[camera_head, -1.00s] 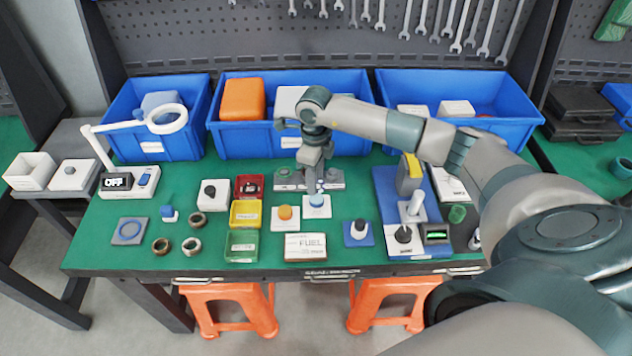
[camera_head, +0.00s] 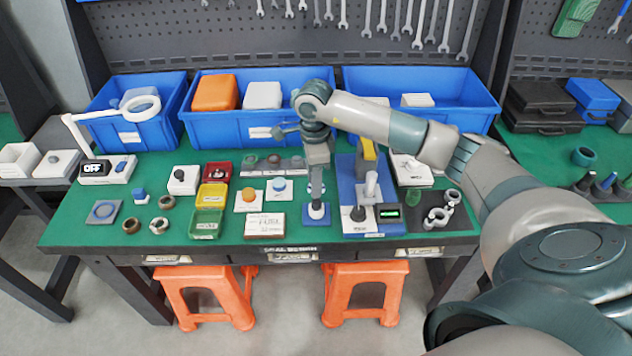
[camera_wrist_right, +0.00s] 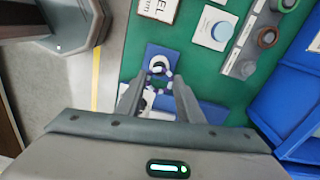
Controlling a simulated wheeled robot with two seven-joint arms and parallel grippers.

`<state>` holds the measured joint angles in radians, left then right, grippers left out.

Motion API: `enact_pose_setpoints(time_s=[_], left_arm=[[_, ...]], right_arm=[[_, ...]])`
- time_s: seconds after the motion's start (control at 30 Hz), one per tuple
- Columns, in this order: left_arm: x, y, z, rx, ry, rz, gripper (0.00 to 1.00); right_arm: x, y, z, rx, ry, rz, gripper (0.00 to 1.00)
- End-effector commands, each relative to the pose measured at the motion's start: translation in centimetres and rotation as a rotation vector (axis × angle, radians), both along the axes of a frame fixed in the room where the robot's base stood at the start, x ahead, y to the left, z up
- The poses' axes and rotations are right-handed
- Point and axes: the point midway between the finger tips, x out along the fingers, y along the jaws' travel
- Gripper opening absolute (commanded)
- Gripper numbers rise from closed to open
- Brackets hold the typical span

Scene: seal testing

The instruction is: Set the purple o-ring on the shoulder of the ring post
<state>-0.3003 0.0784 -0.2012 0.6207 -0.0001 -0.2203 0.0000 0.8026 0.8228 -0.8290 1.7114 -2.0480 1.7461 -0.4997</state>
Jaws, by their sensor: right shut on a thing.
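The ring post (camera_head: 316,212) stands near the table's front edge, a white post with a dark upper part on a square blue base. In the right wrist view the ring post (camera_wrist_right: 158,64) shows just beyond my fingertips. My right gripper (camera_head: 317,199) points down, directly over the post and very close to it. In the wrist view its fingers (camera_wrist_right: 159,92) are shut on a small ring, the purple o-ring (camera_wrist_right: 158,87) as far as I can tell; its colour is hard to read. Contact between ring and post cannot be told. My left gripper is not in view.
A grey rack (camera_head: 246,171) with several rings stands behind a white block with a blue button (camera_head: 279,188). A blue board (camera_head: 349,173) with a lever and a display stands close right of the post. Blue bins (camera_head: 255,130) line the back.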

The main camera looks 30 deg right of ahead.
Motion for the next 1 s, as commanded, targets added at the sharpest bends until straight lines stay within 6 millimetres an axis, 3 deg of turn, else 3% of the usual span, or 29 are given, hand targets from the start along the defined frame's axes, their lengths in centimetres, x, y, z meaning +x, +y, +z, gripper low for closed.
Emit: enact_pose_setpoints(time_s=[0.07,0.17,0.57,1.0], left_arm=[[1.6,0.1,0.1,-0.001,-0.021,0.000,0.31],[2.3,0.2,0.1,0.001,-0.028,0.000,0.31],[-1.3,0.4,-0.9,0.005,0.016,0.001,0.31],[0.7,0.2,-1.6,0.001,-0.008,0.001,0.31]], right_arm=[[0.0,0.0,0.0,0.000,0.000,-0.001,0.21],[0.0,0.0,-0.1,0.000,0.000,-0.001,0.21],[0.0,0.0,-2.1,0.000,0.001,-0.002,0.21],[0.0,0.0,-4.2,0.000,0.000,-0.002,0.21]])
